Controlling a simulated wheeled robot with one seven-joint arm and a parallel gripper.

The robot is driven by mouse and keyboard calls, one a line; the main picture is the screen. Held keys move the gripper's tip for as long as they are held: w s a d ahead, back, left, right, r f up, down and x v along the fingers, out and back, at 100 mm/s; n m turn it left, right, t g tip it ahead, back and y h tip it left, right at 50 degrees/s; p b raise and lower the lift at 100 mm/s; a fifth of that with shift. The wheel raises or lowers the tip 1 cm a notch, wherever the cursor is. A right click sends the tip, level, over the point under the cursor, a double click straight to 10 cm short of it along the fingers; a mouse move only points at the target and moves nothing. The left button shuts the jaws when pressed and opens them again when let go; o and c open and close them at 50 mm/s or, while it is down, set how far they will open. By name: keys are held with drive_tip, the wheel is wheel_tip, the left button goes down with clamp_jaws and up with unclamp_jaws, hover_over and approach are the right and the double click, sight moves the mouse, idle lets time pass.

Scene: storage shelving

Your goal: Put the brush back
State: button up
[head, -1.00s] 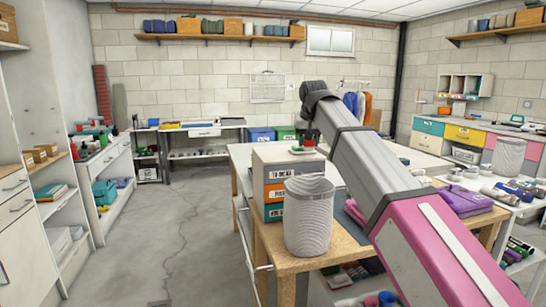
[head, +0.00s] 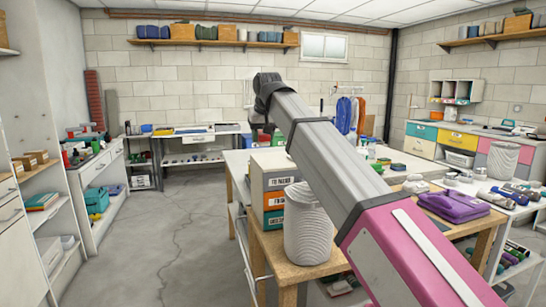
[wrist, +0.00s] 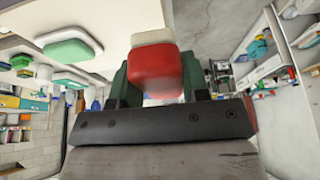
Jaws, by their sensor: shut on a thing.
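In the wrist view my gripper (wrist: 154,82) has dark green fingers, and they are shut on a red block-like thing with a cream-white end, which looks like the brush (wrist: 153,68). It sits between both fingers, its red side facing the camera. No bristles can be made out. In the head view my dark wrist hangs at the far end of my arm, beyond the stacked drawer boxes. The fingers and the brush cannot be made out there.
A box stack (head: 270,170) and a ribbed white bin (head: 307,228) stand on the wooden table's near corner. A green-and-white block (wrist: 70,48) is at upper left in the wrist view. Floor (head: 170,230) on the left is clear.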

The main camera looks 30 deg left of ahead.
hover_over(272, 162)
drive_tip(key=f, duration=0.2)
drive_tip(key=d+f, duration=0.1)
drive_tip(key=shift+s+f, duration=0.3)
drive_tip(key=shift+s, duration=0.1)
drive_tip(key=shift+f, duration=2.05)
drive_tip(key=shift+f, duration=0.1)
drive_tip(key=o, duration=0.9)
drive_tip(key=v, duration=1.2)
